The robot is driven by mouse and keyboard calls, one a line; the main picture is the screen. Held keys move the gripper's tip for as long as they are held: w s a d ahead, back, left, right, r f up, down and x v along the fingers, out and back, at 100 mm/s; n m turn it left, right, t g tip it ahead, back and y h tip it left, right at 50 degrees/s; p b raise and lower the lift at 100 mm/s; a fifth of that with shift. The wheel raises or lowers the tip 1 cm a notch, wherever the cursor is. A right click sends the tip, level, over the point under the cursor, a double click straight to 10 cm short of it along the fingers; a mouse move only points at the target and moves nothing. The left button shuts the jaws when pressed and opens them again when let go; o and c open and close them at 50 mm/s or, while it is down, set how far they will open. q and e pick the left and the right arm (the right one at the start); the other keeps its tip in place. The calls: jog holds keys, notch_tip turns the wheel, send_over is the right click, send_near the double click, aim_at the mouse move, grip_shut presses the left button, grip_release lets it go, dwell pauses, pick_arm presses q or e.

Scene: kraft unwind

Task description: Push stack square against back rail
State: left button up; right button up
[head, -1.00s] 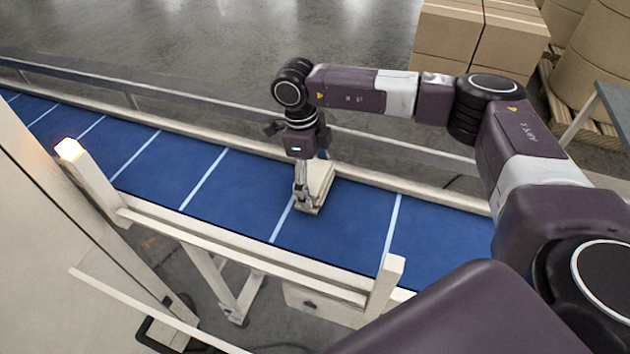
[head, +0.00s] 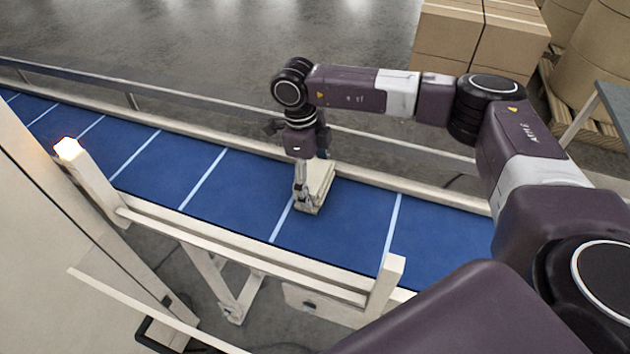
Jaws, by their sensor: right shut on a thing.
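The stack (head: 321,182) is a small pile of flat, cream-coloured pieces lying on the blue belt (head: 245,207). Its far end is close to the back rail (head: 370,182), but my gripper and wrist partly cover it and I cannot tell whether it touches. My right gripper (head: 302,196) points down at the near left side of the stack and is shut on the stack. Its fingertips are small and partly merged with the stack's edge. My left gripper is not in view.
White lines cross the belt. A cream front rail (head: 245,257) with posts runs along the near side. A lit lamp (head: 68,148) tops the left post. Cartons (head: 470,45) stand on the floor behind. The belt left of the stack is clear.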

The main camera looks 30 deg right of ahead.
aim_at(308, 172)
dwell(0.3)
jog(key=o, duration=1.2)
jog(key=shift+o, duration=0.2)
jog(key=shift+f, duration=0.1)
jog(key=r, duration=0.4)
jog(key=w+a+r, duration=0.1)
jog(key=r, duration=0.7)
jog(key=shift+w+a, duration=0.15)
